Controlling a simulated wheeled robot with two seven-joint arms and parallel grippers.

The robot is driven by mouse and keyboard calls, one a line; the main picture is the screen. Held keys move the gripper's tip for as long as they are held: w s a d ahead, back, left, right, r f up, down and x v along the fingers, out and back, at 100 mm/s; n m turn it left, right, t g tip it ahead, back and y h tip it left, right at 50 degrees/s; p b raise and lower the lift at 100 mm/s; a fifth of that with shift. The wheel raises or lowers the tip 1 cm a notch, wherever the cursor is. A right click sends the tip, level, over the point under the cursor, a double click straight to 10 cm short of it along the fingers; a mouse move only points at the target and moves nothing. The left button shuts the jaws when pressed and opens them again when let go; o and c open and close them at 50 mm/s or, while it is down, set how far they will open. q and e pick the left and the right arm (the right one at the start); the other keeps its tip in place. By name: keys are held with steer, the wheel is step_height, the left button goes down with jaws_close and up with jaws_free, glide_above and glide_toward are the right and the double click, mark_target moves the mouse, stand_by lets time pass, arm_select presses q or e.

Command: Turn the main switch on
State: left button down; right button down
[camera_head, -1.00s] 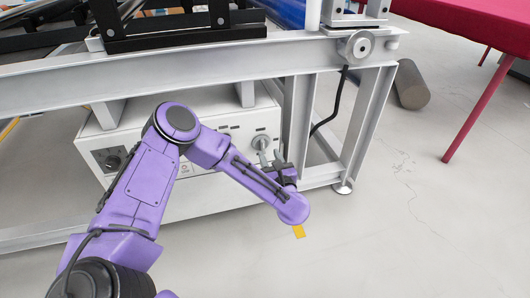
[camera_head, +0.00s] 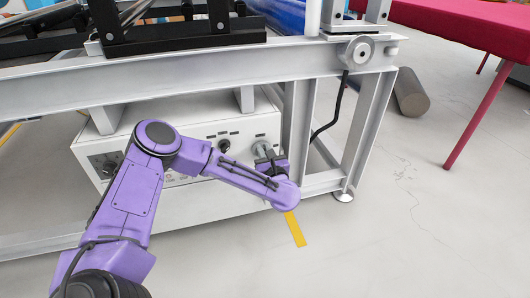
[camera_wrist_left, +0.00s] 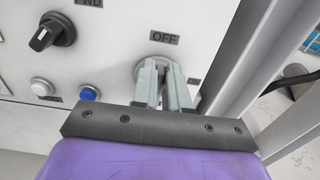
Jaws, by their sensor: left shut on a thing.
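The main switch, a round grey knob (camera_head: 262,148), sits at the right end of the white control box's front in the head view. In the left wrist view the switch (camera_wrist_left: 139,70) lies under an "OFF" label (camera_wrist_left: 164,38) and is mostly hidden behind the fingers. My left gripper (camera_head: 267,158) is in front of the box and shut on the switch. In the left wrist view its two grey fingers (camera_wrist_left: 163,72) are close together at the knob. My right gripper is not in view.
The control box (camera_head: 240,128) stands under a grey metal frame (camera_head: 190,76), with a frame leg (camera_head: 296,125) close right of the switch. The left wrist view shows a black knob (camera_wrist_left: 52,34), a white button (camera_wrist_left: 42,87) and a blue button (camera_wrist_left: 89,93).

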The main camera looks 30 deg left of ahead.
arm_select(q)
steer(key=shift+w+d+f+m+p, duration=0.4)
steer(key=shift+m+p, duration=0.8)
steer(key=shift+m, duration=1.75)
steer(key=shift+w+d+f+m+p, duration=0.15)
steer(key=shift+f+m+p, duration=0.35)
steer(key=shift+m+p, duration=1.65)
steer(key=shift+w+d+f+m+p, duration=0.3)
steer(key=shift+f+m, duration=0.15)
steer(key=shift+m, duration=3.35)
steer(key=c, duration=1.1)
jaws_free()
steer(key=shift+c, duration=0.2)
